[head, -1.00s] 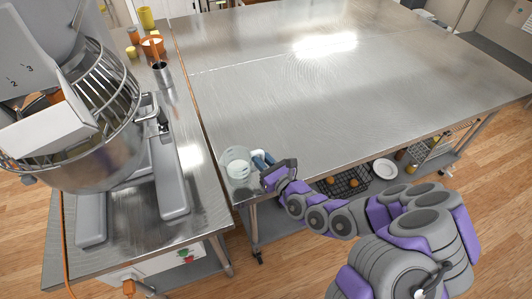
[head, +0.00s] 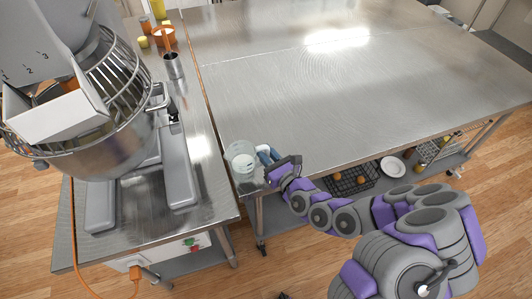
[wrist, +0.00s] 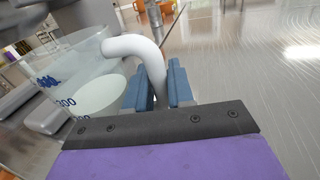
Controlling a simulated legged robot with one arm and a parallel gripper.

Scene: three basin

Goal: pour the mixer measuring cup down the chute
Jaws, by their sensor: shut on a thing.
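The measuring cup (head: 241,158) is clear, with white contents low inside. In the wrist view the cup (wrist: 75,62) shows blue markings and a white curved handle (wrist: 133,48). My gripper (head: 266,156) is shut on that handle, and its blue fingers (wrist: 163,82) close around it in the wrist view. The cup is at the near left corner of the steel table; I cannot tell if it touches the top. The mixer (head: 120,95) stands at the left with a wire guard over its bowl. The white chute (head: 65,118) is fixed at the guard, left of my gripper.
The steel table (head: 330,85) is wide and mostly clear. A metal canister (head: 173,66) and orange and yellow containers stand behind the mixer. A narrow gap separates the mixer's bench (head: 210,200) from the table. Shelves below hold a dark basket (head: 350,181).

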